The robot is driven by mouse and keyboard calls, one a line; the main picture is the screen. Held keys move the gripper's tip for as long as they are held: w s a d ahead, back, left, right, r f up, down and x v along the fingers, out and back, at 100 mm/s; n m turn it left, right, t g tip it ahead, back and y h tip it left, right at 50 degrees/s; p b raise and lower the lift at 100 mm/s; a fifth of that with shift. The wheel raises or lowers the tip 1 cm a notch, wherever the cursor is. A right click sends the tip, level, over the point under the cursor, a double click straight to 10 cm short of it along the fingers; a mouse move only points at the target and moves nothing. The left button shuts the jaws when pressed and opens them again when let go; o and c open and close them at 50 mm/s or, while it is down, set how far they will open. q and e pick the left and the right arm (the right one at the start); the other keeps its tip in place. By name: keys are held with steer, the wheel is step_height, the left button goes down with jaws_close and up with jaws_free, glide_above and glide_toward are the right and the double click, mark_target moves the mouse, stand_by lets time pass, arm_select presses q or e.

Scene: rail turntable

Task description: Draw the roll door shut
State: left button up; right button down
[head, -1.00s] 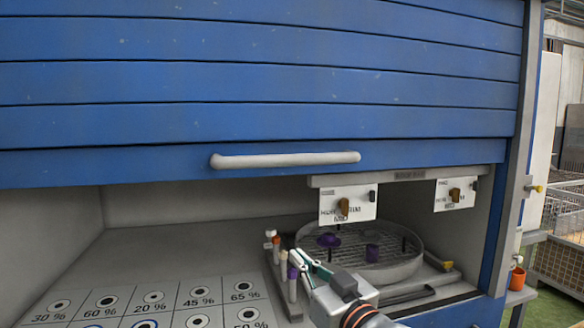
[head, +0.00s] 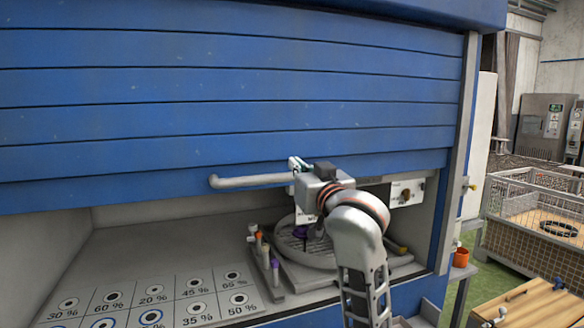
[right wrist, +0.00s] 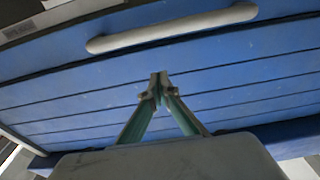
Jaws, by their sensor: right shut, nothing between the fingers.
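The blue slatted roll door (head: 230,110) is partly down, with an opening under its lower edge. Its grey bar handle (head: 240,181) runs along the bottom slat; my right gripper hides its right part in the head view. My right gripper (head: 295,164) is shut and empty, up in front of the door at handle height. In the right wrist view, the closed fingertips (right wrist: 159,84) are in front of the blue slats (right wrist: 90,95), and the whole handle (right wrist: 170,28) lies apart from them in the picture. Contact with the door cannot be told. My left gripper is not in view.
A wire-mesh crate (head: 530,205) and a wooden box (head: 535,305) stand to the right.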

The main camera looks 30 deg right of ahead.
steer(key=x, duration=0.8)
steer(key=shift+p, duration=0.4)
step_height(320, 180, down, 2)
steer(key=shift+s+a+f, duration=0.1)
steer(key=shift+f, duration=0.05)
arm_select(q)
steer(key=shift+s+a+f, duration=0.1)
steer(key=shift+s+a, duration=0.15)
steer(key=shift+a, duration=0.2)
arm_select(e)
steer(key=shift+s+f, duration=0.25)
steer(key=shift+f, duration=0.6)
steer(key=shift+a, duration=0.15)
